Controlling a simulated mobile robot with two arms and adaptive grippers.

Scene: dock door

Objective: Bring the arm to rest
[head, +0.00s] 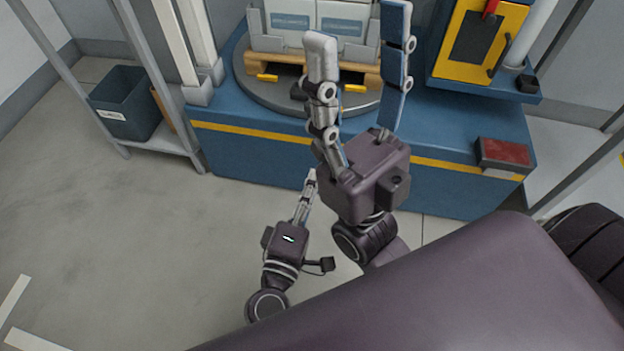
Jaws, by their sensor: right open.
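My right gripper (358,25) is large in the middle of the head view. Its two fingers point up the picture and stand wide apart, with nothing held between them. They overlap the view of a pallet (352,77) with white and grey boxes (290,22), but I cannot tell any contact. My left gripper (309,182) is lower and to the left, in front of the blue base. Its fingers show edge-on and are partly hidden by the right gripper, so its opening is unclear.
The pallet stands on a grey turntable (247,82) on a blue base (240,150) with a yellow stripe. At right are a yellow panel (457,68) with a red lever (491,8) and a red pad (503,152). A dark bin (125,105) sits on a left shelf. The left floor is clear.

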